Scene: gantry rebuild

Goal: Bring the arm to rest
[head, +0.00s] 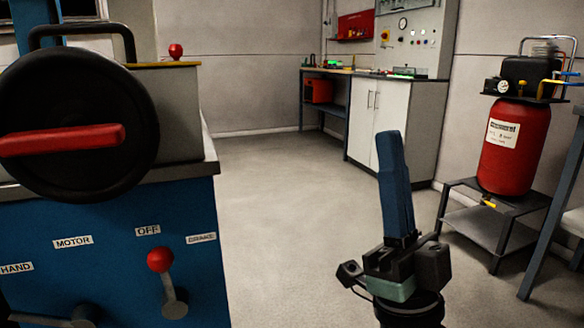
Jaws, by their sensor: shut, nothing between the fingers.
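My gripper (390,136) points upward in the right half of the head view. Its blue fingers (396,190) are together, with nothing held between them. It stands in front of the open floor and the white cabinet, apart from everything around it. The black wrist and a small side-mounted part show below the fingers. The rest of my arm is cut off by the bottom edge.
A blue machine (120,235) with a black wheel (75,125), red bar and red-knobbed lever (160,262) fills the left. A red tank (510,145) stands on a low stand (500,215) at right. A white cabinet (400,115) is behind. Grey floor (280,200) between is clear.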

